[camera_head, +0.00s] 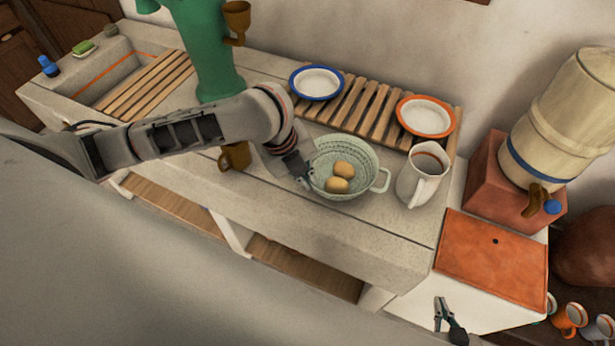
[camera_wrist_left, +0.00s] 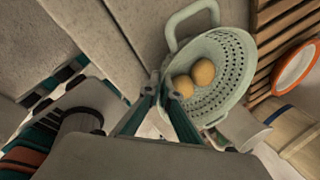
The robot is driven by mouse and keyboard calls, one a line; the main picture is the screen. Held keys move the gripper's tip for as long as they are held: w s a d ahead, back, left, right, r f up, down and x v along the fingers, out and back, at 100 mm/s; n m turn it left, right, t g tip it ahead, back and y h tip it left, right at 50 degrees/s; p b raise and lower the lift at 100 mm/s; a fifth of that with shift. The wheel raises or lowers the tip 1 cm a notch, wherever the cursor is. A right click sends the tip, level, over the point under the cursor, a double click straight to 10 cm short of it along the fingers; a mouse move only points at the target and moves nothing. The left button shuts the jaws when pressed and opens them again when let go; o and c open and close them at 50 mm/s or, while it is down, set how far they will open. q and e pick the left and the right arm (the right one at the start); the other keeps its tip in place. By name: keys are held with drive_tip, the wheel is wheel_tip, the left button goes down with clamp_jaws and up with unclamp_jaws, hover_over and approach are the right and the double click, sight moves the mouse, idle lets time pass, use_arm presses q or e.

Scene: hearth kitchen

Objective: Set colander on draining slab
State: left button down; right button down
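A pale green colander (camera_head: 345,148) with a perforated bowl stands on the stone counter, with two brown round items (camera_head: 341,178) inside. One loop handle (camera_head: 382,181) points right; any opposite handle is not clearly visible. My left gripper (camera_head: 304,178) is at the colander's near left rim. In the left wrist view its fingertips (camera_wrist_left: 163,82) close in on the rim of the colander (camera_wrist_left: 225,85). My right gripper (camera_head: 441,312) is empty, low in front of the white cabinet, its two fingers apart. A slatted wooden rack (camera_head: 362,104) lies behind the colander; I cannot tell whether it is the draining slab.
A blue-rimmed plate (camera_head: 317,83) and an orange-rimmed plate (camera_head: 425,117) rest on the rack. A white jug (camera_head: 418,180) stands close right of the colander. A green pump (camera_head: 208,50) rises at left, beside slats over the sink (camera_head: 148,85). The counter front is mostly clear.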

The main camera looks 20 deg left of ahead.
use_arm(q)
drive_tip(key=shift+f, duration=0.1)
drive_tip(key=c, duration=2.3)
unclamp_jaws()
drive_tip(key=shift+v, duration=6.15)
drive_tip(key=shift+s, duration=0.1)
